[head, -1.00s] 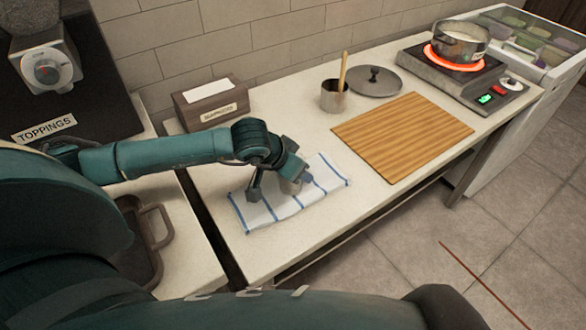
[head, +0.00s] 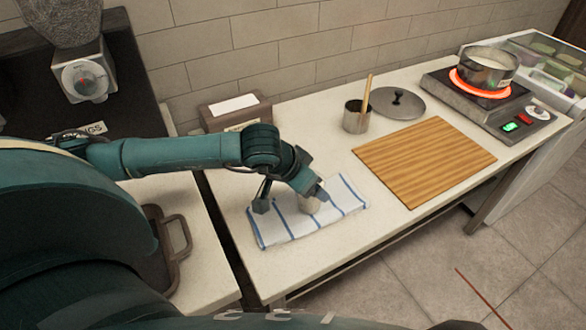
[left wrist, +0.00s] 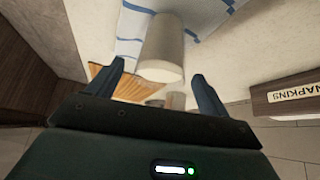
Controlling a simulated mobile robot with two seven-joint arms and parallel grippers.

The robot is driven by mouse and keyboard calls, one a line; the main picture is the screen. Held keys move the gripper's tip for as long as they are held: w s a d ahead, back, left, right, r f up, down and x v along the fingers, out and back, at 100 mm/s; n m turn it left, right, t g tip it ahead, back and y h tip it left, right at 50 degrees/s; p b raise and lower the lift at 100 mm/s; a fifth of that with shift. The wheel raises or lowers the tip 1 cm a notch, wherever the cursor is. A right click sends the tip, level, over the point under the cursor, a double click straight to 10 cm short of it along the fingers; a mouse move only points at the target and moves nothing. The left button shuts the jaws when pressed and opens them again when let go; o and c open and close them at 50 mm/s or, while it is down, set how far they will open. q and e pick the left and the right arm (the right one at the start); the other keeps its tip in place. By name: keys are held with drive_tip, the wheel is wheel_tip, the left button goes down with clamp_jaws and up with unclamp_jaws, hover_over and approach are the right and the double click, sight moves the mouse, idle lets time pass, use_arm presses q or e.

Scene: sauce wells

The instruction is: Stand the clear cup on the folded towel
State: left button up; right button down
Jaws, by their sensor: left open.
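The clear cup (head: 309,204) looks pale grey and stands on the white, blue-striped folded towel (head: 277,232). My left gripper (head: 292,201) is over the towel, open, with one finger on each side of the cup in the head view. In the left wrist view the cup (left wrist: 162,52) is just beyond the gap between the open fingertips (left wrist: 158,82), apart from both. The towel (left wrist: 205,14) shows behind it. The gripper partly hides the cup in the head view. My right gripper is not in view.
A napkin box (head: 235,110) stands behind the towel. A metal pot with a wooden stick (head: 356,118), a lid (head: 398,103) and a wooden board (head: 425,160) are to the right. A pan (head: 488,68) sits on a glowing burner. Counter in front of the towel is bare.

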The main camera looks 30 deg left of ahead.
use_arm(q)
drive_tip(key=v, duration=0.8)
drive_tip(key=shift+b, duration=0.4)
